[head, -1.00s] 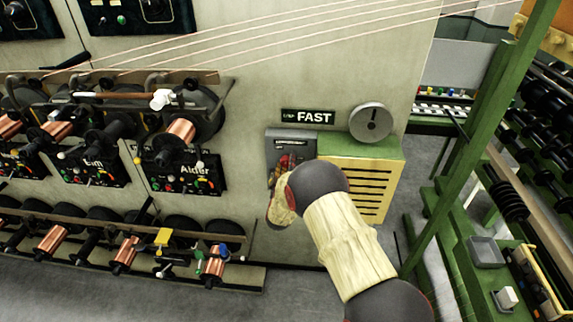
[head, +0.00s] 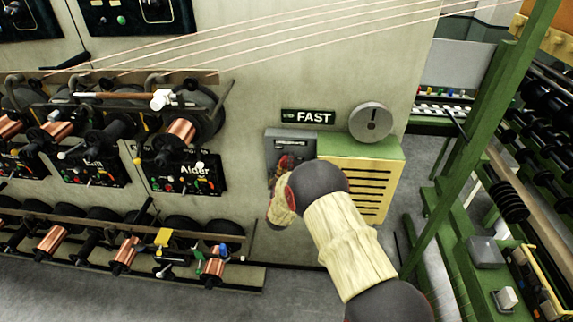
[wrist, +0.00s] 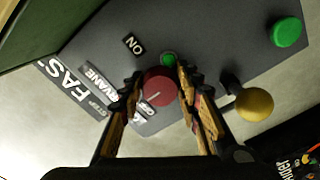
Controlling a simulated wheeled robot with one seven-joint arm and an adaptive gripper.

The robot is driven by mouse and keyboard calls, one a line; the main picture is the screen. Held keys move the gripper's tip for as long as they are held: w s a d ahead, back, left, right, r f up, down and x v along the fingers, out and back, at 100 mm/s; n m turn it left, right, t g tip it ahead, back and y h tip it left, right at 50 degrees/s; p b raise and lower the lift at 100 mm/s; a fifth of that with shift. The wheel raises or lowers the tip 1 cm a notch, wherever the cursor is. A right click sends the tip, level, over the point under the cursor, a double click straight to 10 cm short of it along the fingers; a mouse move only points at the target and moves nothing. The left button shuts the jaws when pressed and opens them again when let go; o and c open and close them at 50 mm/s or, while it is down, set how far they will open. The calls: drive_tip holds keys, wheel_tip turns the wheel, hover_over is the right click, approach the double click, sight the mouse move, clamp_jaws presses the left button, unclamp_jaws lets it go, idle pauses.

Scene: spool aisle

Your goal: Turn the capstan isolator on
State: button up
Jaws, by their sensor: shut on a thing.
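The capstan isolator appears to be the round red knob (wrist: 160,87) on a dark grey panel (wrist: 215,45) in the wrist view. It has a small pale mark on its face. My gripper (wrist: 158,82) has one finger on each side of the knob and is shut on it. An ON label (wrist: 134,44) lies beyond the knob; an OFF label (wrist: 147,113) is partly hidden by the fingers. In the head view the grey isolator box (head: 291,143) is on the wall, and my arm hides most of its lower front and the knob.
A small green lamp (wrist: 168,59) sits close to the fingertips. A green button (wrist: 287,32) and a yellow ball-ended lever (wrist: 254,104) are to the right. A green and yellow louvred cabinet (head: 378,150) stands beside the box. A green post (head: 475,140) rises on the right.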

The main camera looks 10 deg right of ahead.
drive_tip(key=shift+f+m+b, duration=0.1)
drive_tip(key=shift+m+b, duration=0.2)
drive_tip(key=shift+b, duration=0.1)
drive_tip(key=m+b, duration=0.1)
drive_tip(key=b, duration=0.1)
drive_tip(key=m+b, duration=0.2)
drive_tip(key=shift+f+m, duration=0.25)
drive_tip(key=shift+m, duration=0.05)
drive_tip(key=m+b, duration=0.4)
drive_tip(key=shift+a+m+b, duration=0.15)
drive_tip(key=shift+m+b, duration=0.15)
drive_tip(key=shift+b, duration=0.1)
drive_tip(key=m+b, duration=0.4)
drive_tip(key=shift+b, duration=0.35)
drive_tip(key=m+b, duration=0.4)
drive_tip(key=m, duration=0.1)
drive_tip(key=shift+a+r, duration=0.1)
drive_tip(key=shift+w+r, duration=0.1)
drive_tip(key=o, duration=1.2)
drive_tip(key=shift+c, duration=0.2)
